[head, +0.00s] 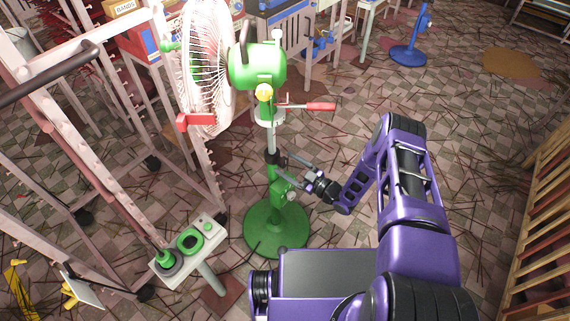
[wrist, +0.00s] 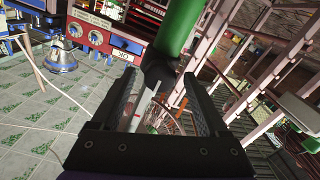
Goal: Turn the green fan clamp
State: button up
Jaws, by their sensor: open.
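The green fan (head: 258,66) stands upright on a pole with a round green base (head: 276,232). I cannot tell which of these parts is the clamp. My gripper (head: 286,167) is open beside the pole, on its right, near collar height. In the wrist view, the black collar (wrist: 158,70) and a green tube (wrist: 180,28) show beyond and between the open fingers (wrist: 161,105). Nothing is held.
A red-handled lever (head: 320,106) sticks out right below the fan head. A pale rack (head: 130,150) stands left of the fan. A control box with green buttons (head: 207,226) stands at the lower left. A blue fan stand (head: 409,55) is far back.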

jog(key=shift+w+a, duration=0.45)
jog(key=shift+a, duration=0.1)
grip_shut()
